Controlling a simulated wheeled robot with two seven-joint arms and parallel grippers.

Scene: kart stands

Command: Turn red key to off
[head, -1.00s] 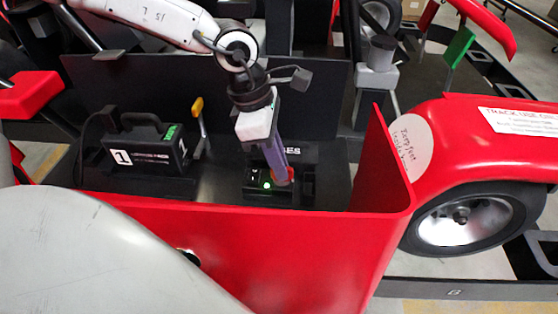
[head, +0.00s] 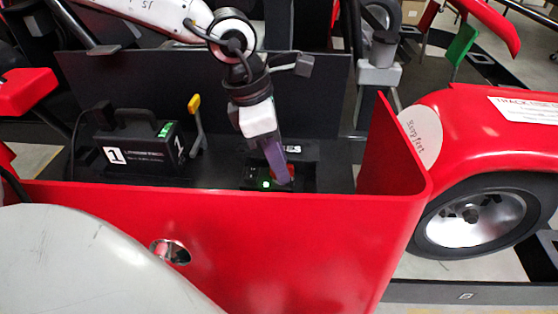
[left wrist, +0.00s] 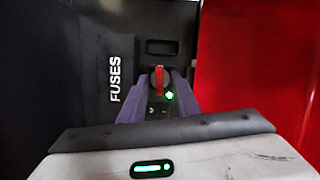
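The red key (left wrist: 160,82) stands on a small black switch box (head: 254,172) inside the red kart body. A green light (left wrist: 169,96) glows on the box beside the key. My left gripper (left wrist: 160,84) points down at the box, with its purple fingers on either side of the key. In the left wrist view the fingers look apart, with dark gaps beside the key. In the head view the left gripper (head: 283,178) hides part of the key. My right gripper is not in view.
A black case marked 1 (head: 142,150) and a yellow-topped lever (head: 196,118) stand left of the switch box. A red panel (head: 300,235) rises in front. A FUSES cover (left wrist: 113,80) lies beside the key.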

